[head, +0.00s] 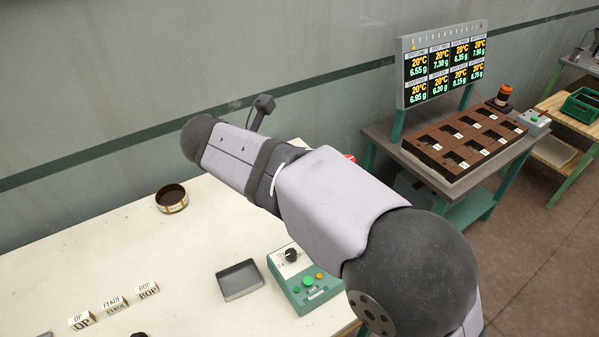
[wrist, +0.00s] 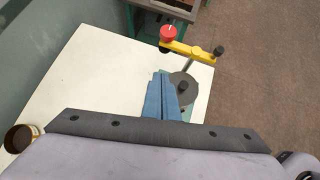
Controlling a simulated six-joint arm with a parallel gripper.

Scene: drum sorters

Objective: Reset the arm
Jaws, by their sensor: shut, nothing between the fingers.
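In the wrist view my gripper (wrist: 162,75) shows as two blue fingers beyond the dark edge of my arm. They are together, with nothing seen between them. They overlap the view of a grey round device (wrist: 186,88) with a yellow lever bar (wrist: 190,49) and a red knob (wrist: 168,33). I cannot tell the distance between them. In the head view my arm stretches over the white table (head: 120,240) toward the upper left, and my gripper is hidden. A bit of the red knob (head: 349,157) shows behind my arm.
A round tin (head: 172,199) stands near the wall. A grey tray (head: 240,280), a green control box (head: 305,285) and label blocks (head: 115,304) lie on the table's front part. A bench with a brown compartment tray (head: 466,142) and display board (head: 444,66) stands right.

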